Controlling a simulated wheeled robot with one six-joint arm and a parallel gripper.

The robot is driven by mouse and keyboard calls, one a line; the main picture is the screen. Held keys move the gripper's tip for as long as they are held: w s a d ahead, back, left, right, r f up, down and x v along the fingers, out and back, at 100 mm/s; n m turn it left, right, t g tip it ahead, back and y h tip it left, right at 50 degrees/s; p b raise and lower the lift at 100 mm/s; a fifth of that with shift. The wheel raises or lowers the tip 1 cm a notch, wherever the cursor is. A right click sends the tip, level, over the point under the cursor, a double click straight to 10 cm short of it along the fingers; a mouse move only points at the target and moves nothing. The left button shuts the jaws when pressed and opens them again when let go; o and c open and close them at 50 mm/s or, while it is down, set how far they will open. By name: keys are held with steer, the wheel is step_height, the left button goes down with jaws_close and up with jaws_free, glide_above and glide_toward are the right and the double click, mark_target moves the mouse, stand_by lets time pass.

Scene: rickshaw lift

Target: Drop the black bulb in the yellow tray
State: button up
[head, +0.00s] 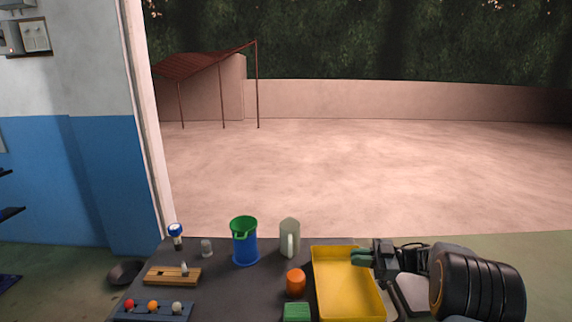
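The yellow tray (349,285) lies on the dark table, right of the middle, and its visible floor looks empty. My gripper (360,257) reaches in from the right, with its green fingertips over or beside the tray's far right edge. The fingertips appear close together, and I cannot tell whether they are open or shut. I see no held thing between them. I cannot make out a black bulb on the table; my arm hides the area to the right of the tray.
Further left are a wooden board (172,276) and a blue rack of balls (153,311). A dark bowl (124,272) sits at far left.

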steer(key=o, duration=0.3)
steer(key=shift+s+d+p, duration=0.3)
steer(key=shift+d+p, duration=0.2)
steer(key=shift+d, duration=1.8)
steer(key=shift+s+d+p, duration=0.3)
steer(key=shift+d+p, duration=0.25)
steer(key=shift+d, duration=1.7)
steer(key=shift+s+d+p, duration=0.3)
steer(key=shift+d+p, duration=0.2)
steer(key=shift+d, duration=1.8)
